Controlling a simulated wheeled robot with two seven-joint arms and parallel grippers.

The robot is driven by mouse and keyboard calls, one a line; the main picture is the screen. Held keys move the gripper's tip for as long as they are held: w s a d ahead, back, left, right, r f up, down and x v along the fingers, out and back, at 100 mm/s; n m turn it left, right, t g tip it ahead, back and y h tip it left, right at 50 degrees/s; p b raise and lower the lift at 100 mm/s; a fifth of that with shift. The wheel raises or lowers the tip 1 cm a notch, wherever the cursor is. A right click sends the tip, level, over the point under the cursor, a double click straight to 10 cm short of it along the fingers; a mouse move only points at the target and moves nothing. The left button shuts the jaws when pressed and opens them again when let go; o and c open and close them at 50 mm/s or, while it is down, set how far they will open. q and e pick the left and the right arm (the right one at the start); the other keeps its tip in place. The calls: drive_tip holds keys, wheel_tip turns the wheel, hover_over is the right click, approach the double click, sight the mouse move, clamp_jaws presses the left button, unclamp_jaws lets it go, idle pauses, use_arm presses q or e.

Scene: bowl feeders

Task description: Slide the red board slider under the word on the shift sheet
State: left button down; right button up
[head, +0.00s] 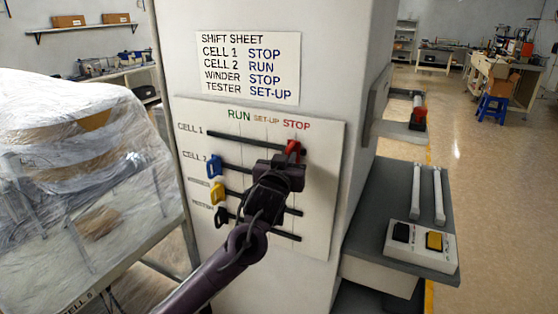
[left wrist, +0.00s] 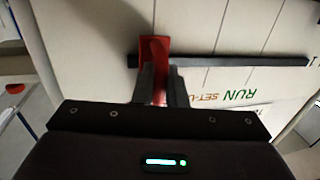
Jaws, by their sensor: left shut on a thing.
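The white board (head: 323,190) has RUN, SET-UP and STOP printed along its top and dark slots below. The red slider (head: 293,150) sits near the right end of the CELL 1 slot (head: 235,140), below the word STOP. My left gripper (head: 289,160) is shut on the red slider, which also shows between the fingers in the left wrist view (left wrist: 154,47). The shift sheet (head: 248,68) above the board reads CELL 1 STOP, CELL 2 RUN, WINDER STOP, TESTER SET-UP. My right gripper is not in view.
A blue slider (head: 213,167), a yellow slider (head: 216,193) and a black slider (head: 221,216) sit at the left ends of the lower slots. My left arm covers parts of those slots. A grey side shelf (head: 375,225) holds a switch box (head: 421,247).

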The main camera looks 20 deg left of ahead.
use_arm(q)
drive_tip(key=shift+d+f, duration=0.1)
drive_tip(key=shift+d, duration=0.05)
drive_tip(key=c, duration=1.6)
unclamp_jaws()
drive_tip(key=shift+d, duration=0.15)
drive_tip(key=shift+o, duration=0.2)
drive_tip(key=shift+d, duration=0.1)
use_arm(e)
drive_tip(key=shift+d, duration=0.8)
